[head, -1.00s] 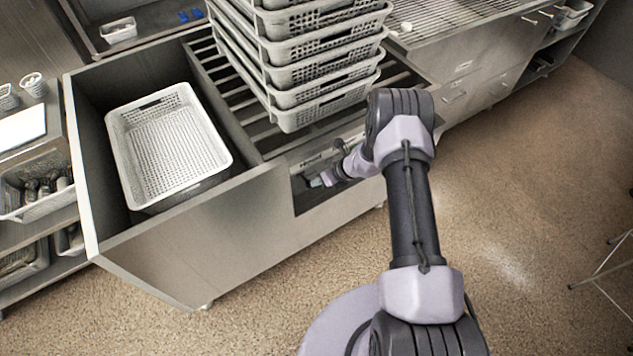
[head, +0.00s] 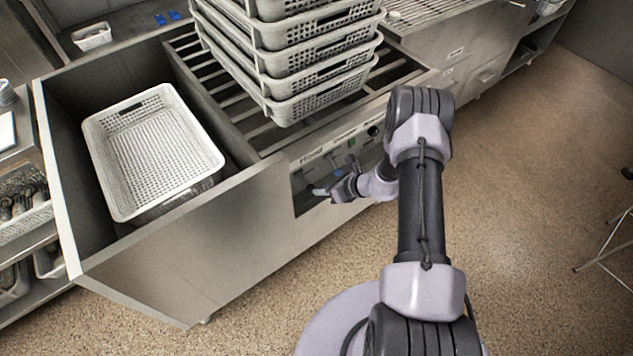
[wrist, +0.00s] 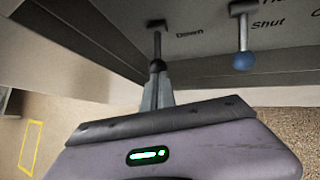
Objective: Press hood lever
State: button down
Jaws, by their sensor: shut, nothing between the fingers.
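The hood lever shows in the wrist view as a metal stem with a black ball knob (wrist: 157,66), beside the word "Down". My gripper (wrist: 157,84) is shut and empty, its fingertips right at the black knob. I cannot tell whether they touch it. In the head view my gripper (head: 320,191) is in the recess of the front panel, below the label "Hood" (head: 311,156). The black knob is too small to make out there.
A second lever with a blue ball knob (wrist: 243,60), marked "Shut", hangs to the right in the wrist view. A tall stack of baskets (head: 318,82) stands on the slatted bed above the panel. A single basket (head: 155,150) sits in the left bay. The floor (head: 520,200) to the right is largely clear.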

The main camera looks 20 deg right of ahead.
jog(key=shift+r+p, duration=0.6)
jog(key=shift+r, duration=0.2)
jog(key=shift+s, duration=0.1)
jog(key=s+d+r+p, duration=0.3)
jog(key=s+d+r, duration=0.1)
jog(key=s+d, duration=0.4)
jog(key=shift+s+r+p, duration=0.25)
jog(key=shift+s+p, duration=0.1)
jog(key=shift+s, duration=0.85)
